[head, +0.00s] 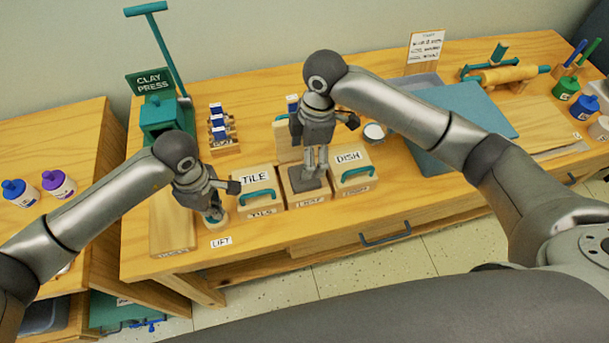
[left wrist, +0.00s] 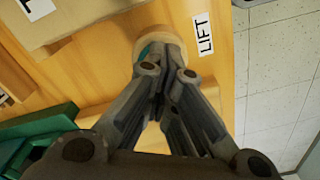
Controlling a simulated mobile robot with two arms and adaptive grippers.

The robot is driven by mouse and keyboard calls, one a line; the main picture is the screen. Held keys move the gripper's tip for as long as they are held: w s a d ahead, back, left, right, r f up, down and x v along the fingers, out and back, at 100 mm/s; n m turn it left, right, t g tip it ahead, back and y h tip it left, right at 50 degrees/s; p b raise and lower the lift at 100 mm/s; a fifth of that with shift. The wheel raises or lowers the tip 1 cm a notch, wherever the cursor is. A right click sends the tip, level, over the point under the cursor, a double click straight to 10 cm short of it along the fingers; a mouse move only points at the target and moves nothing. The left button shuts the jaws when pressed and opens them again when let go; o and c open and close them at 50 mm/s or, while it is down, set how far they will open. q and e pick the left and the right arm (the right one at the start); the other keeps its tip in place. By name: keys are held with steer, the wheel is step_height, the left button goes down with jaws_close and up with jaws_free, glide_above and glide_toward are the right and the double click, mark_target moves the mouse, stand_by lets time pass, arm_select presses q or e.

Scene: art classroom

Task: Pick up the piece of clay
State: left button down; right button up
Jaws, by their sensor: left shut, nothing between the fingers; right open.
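No piece of clay can be made out for certain. The middle box (head: 309,200), between the boxes marked TILE (head: 262,197) and DISH (head: 352,176), is open at the top. A dark grey area (head: 296,181) shows in it, and I cannot tell whether it is clay. My right gripper (head: 312,172) is open and points down into this box, its fingertips partly hidden. My left gripper (head: 214,218) is shut and empty, pointing down at a round pale base with a teal top (left wrist: 146,48) beside the LIFT label (left wrist: 203,34). Its fingertips seem to touch it.
A teal clay press (head: 163,115) stands at the back left of the wooden table. An upright pale panel (head: 286,142) stands behind the middle box. A teal board (head: 465,118), a small round tin (head: 374,133) and a rolling pin (head: 508,76) lie to the right.

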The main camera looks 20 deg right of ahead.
mark_target(299, 185)
steer(key=shift+s+a+f, duration=0.1)
steer(key=shift+a+f, duration=0.1)
steer(key=shift+f, duration=1.55)
steer(key=shift+a+f, duration=0.15)
steer(key=shift+f, duration=1.6)
steer(key=c, duration=0.9)
